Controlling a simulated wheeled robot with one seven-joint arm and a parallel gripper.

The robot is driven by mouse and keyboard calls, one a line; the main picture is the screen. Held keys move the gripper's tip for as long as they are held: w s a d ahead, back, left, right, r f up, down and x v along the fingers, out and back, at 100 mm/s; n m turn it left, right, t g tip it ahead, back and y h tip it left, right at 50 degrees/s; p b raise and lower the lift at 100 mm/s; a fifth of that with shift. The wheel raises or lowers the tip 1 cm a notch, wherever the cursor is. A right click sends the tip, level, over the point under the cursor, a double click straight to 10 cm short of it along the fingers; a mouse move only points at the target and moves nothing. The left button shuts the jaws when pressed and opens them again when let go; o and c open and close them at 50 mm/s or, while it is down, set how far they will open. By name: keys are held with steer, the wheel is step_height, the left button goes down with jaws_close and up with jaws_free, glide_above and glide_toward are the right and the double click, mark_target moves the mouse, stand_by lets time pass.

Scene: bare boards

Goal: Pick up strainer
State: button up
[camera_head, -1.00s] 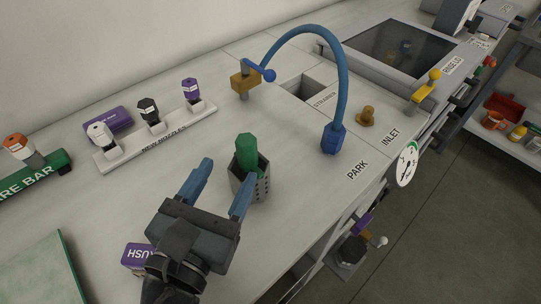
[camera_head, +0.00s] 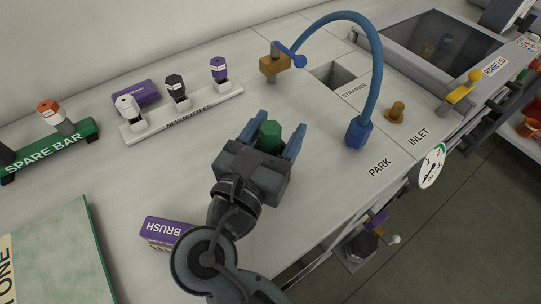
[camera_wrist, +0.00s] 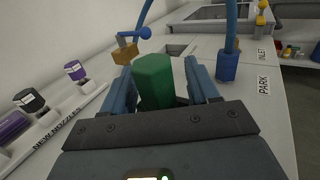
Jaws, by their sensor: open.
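The strainer, a grey perforated cup with a green top in the earlier view, shows now only by its green top (camera_head: 270,136). Its cup is hidden behind my gripper (camera_head: 278,126). My gripper is open, with one blue finger on each side of the green top. In the wrist view the green top (camera_wrist: 154,82) stands between the two fingers, with a gap visible at the right. I cannot tell whether the left finger touches it. A rectangular opening (camera_head: 331,76) beside the label STRAINER is in the counter farther back.
A blue hose (camera_head: 374,85) arches over the counter right of my gripper, its nozzle (camera_head: 359,133) near PARK. An orange valve (camera_head: 274,66) stands behind. A nozzle rack (camera_head: 190,112) is at left, and a purple BRUSH box (camera_head: 166,232) near my arm.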

jaws_close()
stand_by(0.5)
